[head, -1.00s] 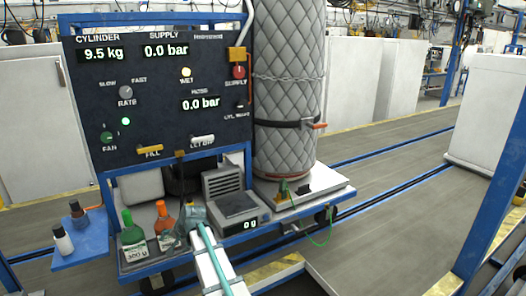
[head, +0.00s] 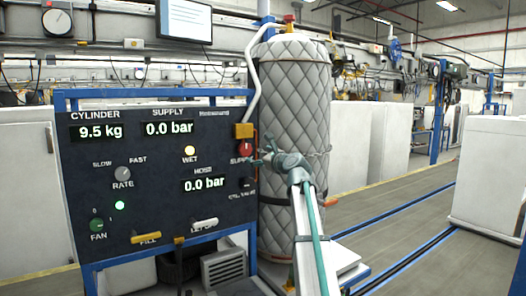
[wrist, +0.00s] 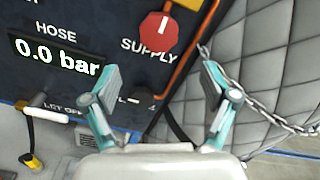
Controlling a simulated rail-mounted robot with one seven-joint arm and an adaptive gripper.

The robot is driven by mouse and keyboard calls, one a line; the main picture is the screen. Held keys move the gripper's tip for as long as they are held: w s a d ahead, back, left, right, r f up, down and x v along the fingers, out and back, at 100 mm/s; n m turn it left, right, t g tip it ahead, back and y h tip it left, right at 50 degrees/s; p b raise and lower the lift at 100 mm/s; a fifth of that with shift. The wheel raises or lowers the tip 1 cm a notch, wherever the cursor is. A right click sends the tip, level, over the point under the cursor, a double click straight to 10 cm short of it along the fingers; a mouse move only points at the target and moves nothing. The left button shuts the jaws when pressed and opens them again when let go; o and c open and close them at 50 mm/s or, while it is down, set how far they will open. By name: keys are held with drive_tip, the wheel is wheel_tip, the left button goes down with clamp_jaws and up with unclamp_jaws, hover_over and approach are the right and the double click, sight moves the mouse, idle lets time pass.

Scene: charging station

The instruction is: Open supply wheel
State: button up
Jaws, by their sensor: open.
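The supply wheel is a red octagonal knob (head: 244,148) at the right edge of the dark control panel (head: 120,205). In the wrist view the supply wheel (wrist: 159,31) is near the top centre, above and left of the "SUPPLY" label's end, with a white mark on its face. My gripper (head: 261,151) is in front of the panel's right edge, just right of the wheel. In the wrist view my gripper (wrist: 160,76) is open and empty, its two fingers spread wide. The wheel appears beyond and between the fingertips, not held.
A quilted grey cylinder (head: 290,90) with a chain (wrist: 250,105) stands close on the right. An orange hose (wrist: 198,40) runs beside the wheel. The supply and hose displays read 0.0 bar; the cylinder display reads 9.5 kg. Fill (head: 145,238) and let-off handles (head: 204,224) sit lower.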

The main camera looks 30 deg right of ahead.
sight(247, 151)
drive_tip(key=shift+m, duration=0.9)
drive_tip(key=w+p, duration=0.1)
drive_tip(key=w, duration=0.2)
drive_tip(key=w+p, duration=0.1)
drive_tip(key=w, duration=0.2)
drive_tip(key=w+a+p, duration=0.1)
drive_tip(key=w, duration=0.2)
drive_tip(key=shift+r, duration=0.3)
drive_tip(key=shift+w+a+f, duration=0.15)
drive_tip(key=shift+w+a, duration=0.05)
drive_tip(key=shift+w, duration=0.55)
drive_tip(key=c, duration=1.2)
drive_tip(key=shift+o, duration=0.2)
